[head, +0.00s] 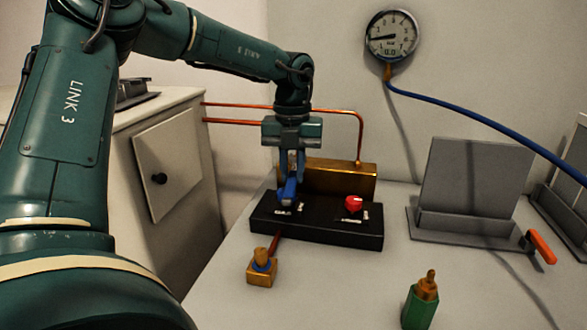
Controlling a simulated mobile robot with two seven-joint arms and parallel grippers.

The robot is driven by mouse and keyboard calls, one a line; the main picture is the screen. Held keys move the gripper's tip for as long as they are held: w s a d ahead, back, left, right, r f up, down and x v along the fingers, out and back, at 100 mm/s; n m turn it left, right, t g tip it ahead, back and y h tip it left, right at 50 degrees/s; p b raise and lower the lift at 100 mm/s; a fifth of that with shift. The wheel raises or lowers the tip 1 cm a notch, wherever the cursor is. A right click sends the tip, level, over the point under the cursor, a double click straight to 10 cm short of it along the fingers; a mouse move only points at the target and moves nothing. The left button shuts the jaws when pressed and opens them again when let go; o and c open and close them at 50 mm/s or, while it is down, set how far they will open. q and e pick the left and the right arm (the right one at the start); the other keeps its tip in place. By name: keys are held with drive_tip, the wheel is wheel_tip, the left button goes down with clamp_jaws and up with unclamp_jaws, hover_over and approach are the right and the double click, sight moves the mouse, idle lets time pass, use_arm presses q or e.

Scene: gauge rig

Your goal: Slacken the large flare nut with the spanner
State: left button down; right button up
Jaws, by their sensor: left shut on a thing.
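My left gripper (291,168) reaches down over the black block (314,234) from behind and is shut on a blue knob (288,191) at the block's left side. The fingers partly cover the knob. A brass fitting (262,272) with a blue ring stands on the table in front of the block. A green hexagonal piece with a brass top (421,304) stands at the front edge of the picture. I cannot tell which part is the large flare nut. No spanner can be clearly made out. My right gripper is not in view.
A red knob (353,203) is on the block's right side. A brass block (340,180) with copper pipes stands behind. A pressure gauge (392,36) with a blue hose (470,116) hangs on the wall. A grey stand (470,190) and an orange-handled thing (541,246) are at right.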

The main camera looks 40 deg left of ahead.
sight(289, 188)
use_arm(q)
drive_tip(key=shift+s+d, duration=0.1)
drive_tip(key=shift+s+d+b, duration=0.6)
drive_tip(key=shift+s+d, duration=0.1)
drive_tip(key=shift+s, duration=0.25)
drive_tip(key=shift+s+d+b, duration=0.6)
drive_tip(key=shift+s+d, duration=0.1)
drive_tip(key=shift+s, duration=0.25)
drive_tip(key=shift+r, duration=0.1)
drive_tip(key=shift+r+p, duration=1.75)
drive_tip(key=shift+r, duration=0.45)
